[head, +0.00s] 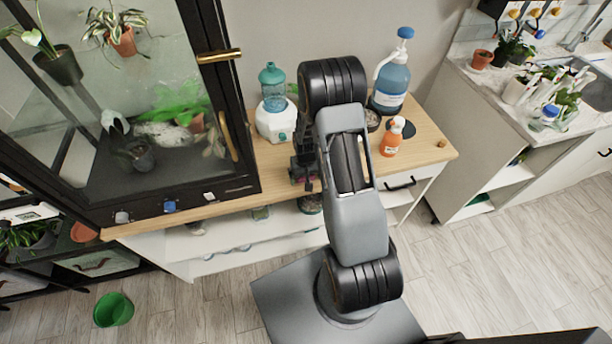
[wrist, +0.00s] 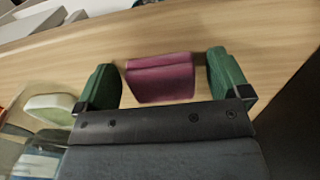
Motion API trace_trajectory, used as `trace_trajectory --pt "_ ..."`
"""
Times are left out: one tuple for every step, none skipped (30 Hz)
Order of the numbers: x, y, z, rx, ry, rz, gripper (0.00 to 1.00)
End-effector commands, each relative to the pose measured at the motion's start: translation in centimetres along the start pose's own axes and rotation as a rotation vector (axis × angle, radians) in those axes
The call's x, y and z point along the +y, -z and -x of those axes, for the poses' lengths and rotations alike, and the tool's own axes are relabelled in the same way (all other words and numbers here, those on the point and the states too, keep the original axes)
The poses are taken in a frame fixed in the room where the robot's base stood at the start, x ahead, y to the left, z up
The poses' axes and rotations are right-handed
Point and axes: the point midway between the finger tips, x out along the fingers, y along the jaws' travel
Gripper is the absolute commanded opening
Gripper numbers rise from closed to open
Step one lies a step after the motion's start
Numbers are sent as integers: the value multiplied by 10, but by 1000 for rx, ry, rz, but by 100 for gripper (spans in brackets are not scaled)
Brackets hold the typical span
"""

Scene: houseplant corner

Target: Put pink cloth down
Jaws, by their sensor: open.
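The pink cloth (wrist: 160,78) is a folded, dark pink block in the wrist view. It is between the two green fingertips of my gripper (wrist: 163,80), with a gap on each side. My gripper is open and does not pinch it. The cloth appears to rest on the wooden worktop (wrist: 200,35). In the head view my gripper (head: 304,172) is low over the worktop (head: 424,146), just right of the glass cabinet. Only a small pinkish patch shows there; my arm hides most of that spot.
The glass plant cabinet (head: 243,185) stands close on the left. A white container with a teal top (head: 272,95) is behind my gripper. A blue pump bottle (head: 391,80) and an orange spray bottle (head: 391,138) stand to the right. The worktop's right end has free room.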

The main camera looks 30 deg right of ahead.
Motion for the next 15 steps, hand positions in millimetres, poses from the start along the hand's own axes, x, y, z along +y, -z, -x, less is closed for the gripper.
trace_trajectory --pt "0 0 0 0 0 0 95" --pt "0 0 0 0 0 0 95" --pt "0 0 0 0 0 0 95" --pt "0 0 1 0 0 0 95" --pt "0 0 2 0 0 0 95" --pt "0 0 5 0 0 0 95" --pt "0 0 7 1 0 0 95" --pt "0 1 9 2 0 0 95" --pt "0 1 14 2 0 0 95" --pt "0 1 19 4 0 0 95" --pt "0 1 24 4 0 0 95" --pt "0 1 32 6 0 0 95" --pt "0 1 38 6 0 0 95" --pt "0 1 44 6 0 0 95" --pt "0 2 52 6 0 0 95"
